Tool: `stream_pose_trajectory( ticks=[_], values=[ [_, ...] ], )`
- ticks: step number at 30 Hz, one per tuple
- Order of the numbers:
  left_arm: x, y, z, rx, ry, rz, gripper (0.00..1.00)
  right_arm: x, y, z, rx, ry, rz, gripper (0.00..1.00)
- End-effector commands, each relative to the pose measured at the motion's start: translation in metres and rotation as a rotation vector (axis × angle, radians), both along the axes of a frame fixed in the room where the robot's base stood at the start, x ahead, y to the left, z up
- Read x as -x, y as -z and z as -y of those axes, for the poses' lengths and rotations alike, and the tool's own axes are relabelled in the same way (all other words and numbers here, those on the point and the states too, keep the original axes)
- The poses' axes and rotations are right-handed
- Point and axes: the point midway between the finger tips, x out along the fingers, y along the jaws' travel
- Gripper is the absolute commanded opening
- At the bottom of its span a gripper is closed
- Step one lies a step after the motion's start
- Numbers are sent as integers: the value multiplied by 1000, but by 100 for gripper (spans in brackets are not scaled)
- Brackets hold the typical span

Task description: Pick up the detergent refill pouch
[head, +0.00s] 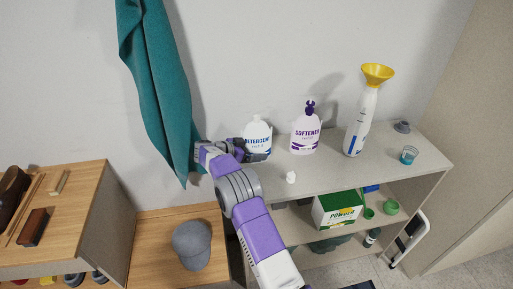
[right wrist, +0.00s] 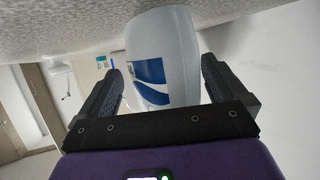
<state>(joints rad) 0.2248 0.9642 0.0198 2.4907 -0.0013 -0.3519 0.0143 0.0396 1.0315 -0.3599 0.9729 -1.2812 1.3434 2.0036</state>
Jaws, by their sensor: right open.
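The detergent refill pouch (head: 258,135), white with blue lettering, stands upright on the grey shelf top (head: 340,178) against the wall. My right gripper (head: 262,150) is at its lower front, hiding part of it. In the right wrist view the white pouch with a blue patch (right wrist: 160,60) stands between the two spread fingers of my right gripper (right wrist: 163,85). Gaps show on both sides, so the gripper is open around or just in front of it; I cannot tell how deep. My left gripper is not in view.
A teal cloth (head: 160,90) hangs on the left. A blue cup (head: 409,155) stands at the right end.

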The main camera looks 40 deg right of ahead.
Motion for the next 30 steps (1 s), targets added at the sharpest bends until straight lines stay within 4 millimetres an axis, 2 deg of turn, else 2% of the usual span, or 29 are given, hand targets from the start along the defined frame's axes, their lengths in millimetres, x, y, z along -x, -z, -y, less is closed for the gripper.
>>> stream_pose_trajectory(
  ticks=[1, 2, 19, 26, 30],
  values=[
    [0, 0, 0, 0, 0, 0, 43, 0, 0, 0, 0, 0, 0, 94],
    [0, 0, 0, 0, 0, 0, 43, 0, 0, 0, 0, 0, 0, 90],
    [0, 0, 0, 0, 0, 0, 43, 0, 0, 0, -1, 0, 1, 3],
    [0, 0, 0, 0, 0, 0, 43, 0, -3, 0, 2, 1, 2, 3],
    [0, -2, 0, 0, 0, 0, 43, 0, -16, 0, 4, 2, 6, 3]
  ],
)
